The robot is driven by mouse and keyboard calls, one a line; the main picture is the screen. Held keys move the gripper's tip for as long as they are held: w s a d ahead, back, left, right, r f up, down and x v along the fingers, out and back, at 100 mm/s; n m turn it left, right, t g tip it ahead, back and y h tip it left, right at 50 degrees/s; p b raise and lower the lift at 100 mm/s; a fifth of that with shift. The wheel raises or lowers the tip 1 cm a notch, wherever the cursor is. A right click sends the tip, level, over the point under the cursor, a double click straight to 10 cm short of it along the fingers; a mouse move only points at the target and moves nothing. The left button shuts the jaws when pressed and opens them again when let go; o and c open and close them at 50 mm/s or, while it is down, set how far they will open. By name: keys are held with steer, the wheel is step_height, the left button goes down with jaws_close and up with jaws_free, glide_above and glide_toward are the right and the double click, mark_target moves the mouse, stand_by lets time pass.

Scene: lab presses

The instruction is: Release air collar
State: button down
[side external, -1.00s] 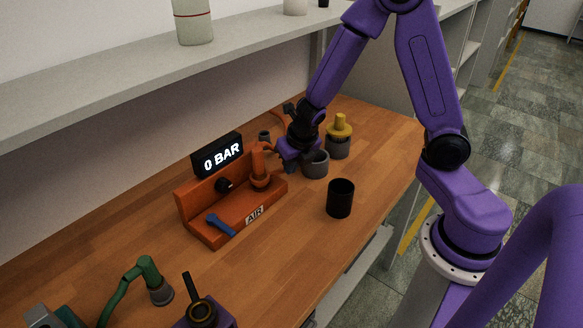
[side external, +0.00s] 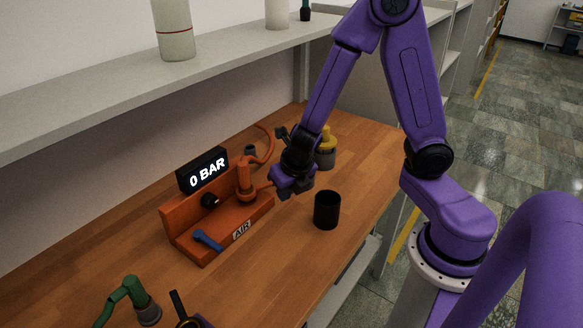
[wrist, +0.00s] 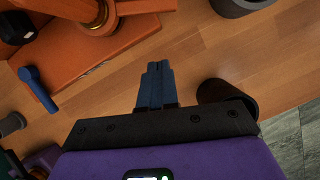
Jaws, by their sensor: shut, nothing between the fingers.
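The orange air station (side external: 180,228) stands on the bench with an "AIR" label on its front edge. Its display (side external: 203,171) reads 0 BAR. An upright orange fitting (side external: 243,180) with a collar at its foot stands at the station's right end, and an orange hose runs behind it. In the wrist view the fitting (wrist: 96,14) is cut off by the top edge. A blue lever (side external: 207,240) lies at the station's front; it also shows in the wrist view (wrist: 38,88). My gripper (wrist: 154,66) is shut and empty, just right of the station, apart from the blue lever.
A black cup (side external: 327,211) stands close to the right of my gripper. A yellow-topped grey piece (side external: 326,150) stands behind. A green hose fitting (side external: 128,292) is at front left.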

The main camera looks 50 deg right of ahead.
mark_target(258, 188)
steer(key=shift+v, duration=4.8)
steer(key=shift+m, duration=0.6)
steer(key=shift+d+x, duration=0.2)
steer(key=shift+x, duration=4.8)
steer(key=shift+w+d+r, duration=0.1)
steer(key=shift+w+d, duration=0.2)
steer(key=shift+w, duration=0.4)
steer(key=shift+w+d, duration=0.25)
steer(key=shift+w, duration=0.4)
steer(key=shift+w+d+r, duration=0.1)
steer(key=shift+w+d, duration=0.2)
steer(key=shift+w, duration=0.4)
steer(key=shift+w+d+n, duration=0.45)
steer(key=shift+w+n, duration=0.15)
steer(key=shift+w, duration=0.1)
steer(key=shift+s+a, duration=0.15)
steer(key=shift+s+a, duration=0.45)
steer(key=shift+a, duration=0.05)
